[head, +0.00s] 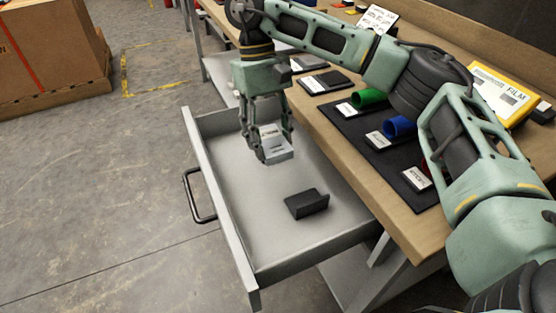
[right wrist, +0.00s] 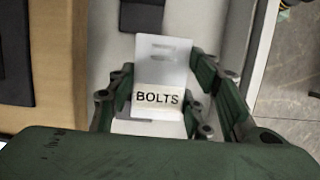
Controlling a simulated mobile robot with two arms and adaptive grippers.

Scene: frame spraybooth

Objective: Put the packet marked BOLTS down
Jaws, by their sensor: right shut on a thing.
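The packet marked BOLTS (right wrist: 158,98) is a pale flat packet with a hang slot at its top and a white label. In the head view the packet (head: 275,153) is between the fingertips of my right gripper (head: 266,152), which points down over the open drawer (head: 240,243). In the right wrist view the right gripper (right wrist: 158,110) has a finger on each side of the packet and is shut on it. The gap between the packet and the drawer floor is hard to judge. My left gripper is not in view.
A dark block-like piece (head: 307,204) lies in the drawer, nearer its front-right part. The bench (head: 335,150) has a dark mat (head: 352,126) with a green cup (head: 369,98) and a blue cup (head: 399,127). The drawer floor around the dark piece is bare.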

